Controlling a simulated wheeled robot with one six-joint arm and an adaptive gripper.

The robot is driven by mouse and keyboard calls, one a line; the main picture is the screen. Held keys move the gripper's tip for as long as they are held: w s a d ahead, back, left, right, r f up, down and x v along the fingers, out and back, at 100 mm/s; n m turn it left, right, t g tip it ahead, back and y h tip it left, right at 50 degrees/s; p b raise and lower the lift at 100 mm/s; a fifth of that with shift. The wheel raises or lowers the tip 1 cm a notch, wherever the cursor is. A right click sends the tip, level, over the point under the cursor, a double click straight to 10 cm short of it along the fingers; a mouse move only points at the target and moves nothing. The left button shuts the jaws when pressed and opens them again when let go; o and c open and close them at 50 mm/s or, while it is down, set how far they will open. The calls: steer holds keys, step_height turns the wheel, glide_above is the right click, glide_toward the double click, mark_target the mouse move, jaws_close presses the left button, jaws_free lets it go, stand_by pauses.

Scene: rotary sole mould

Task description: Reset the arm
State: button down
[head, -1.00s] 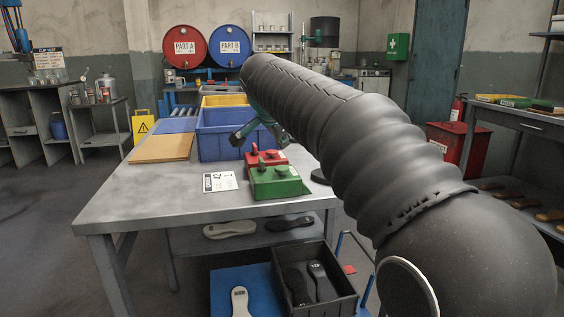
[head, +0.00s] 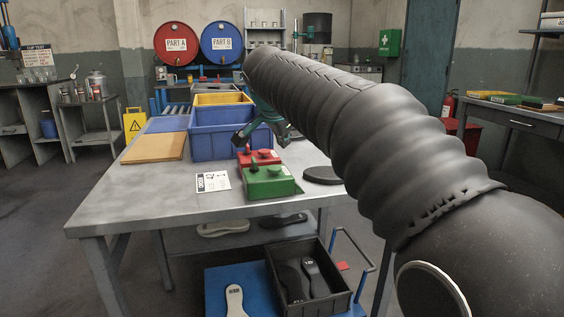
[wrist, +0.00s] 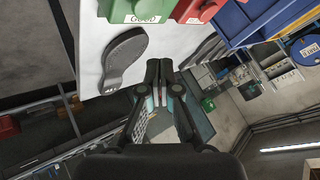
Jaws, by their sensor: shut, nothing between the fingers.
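My arm, in a ribbed black sleeve, reaches out over the metal table (head: 120,202) in the head view. My gripper (head: 262,130) shows as teal and dark parts in front of the blue bin, above the red and green blocks, partly hidden by my arm. In the wrist view my gripper (wrist: 159,72) has its two dark fingers together with nothing held. A dark sole (wrist: 123,60) lies on the table left of the fingers; it also shows in the head view (head: 322,175).
A green block (head: 268,182), a red block (head: 258,157), a printed card (head: 213,181), a blue bin (head: 210,143), a yellow bin (head: 222,99) and a tan board (head: 154,148) are on the table. A black crate (head: 342,299) with soles stands below. The table's front left is clear.

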steer(key=s+d+f+n+g, duration=0.1)
steer(key=s+d+f+n, duration=0.2)
steer(key=s+d, duration=0.55)
steer(key=s+d+f+n+g, duration=0.1)
steer(key=s+d+f+n, duration=0.2)
steer(key=s+f, duration=0.7)
steer(key=s+d+f+n+g+y, duration=0.1)
steer(key=s+d+f+n, duration=0.2)
steer(key=s+f, duration=0.7)
steer(key=s+d, duration=0.2)
steer(key=s, duration=0.4)
steer(key=shift+s+d+n, duration=0.35)
steer(key=shift+s+n, duration=0.05)
steer(key=shift+f, duration=0.1)
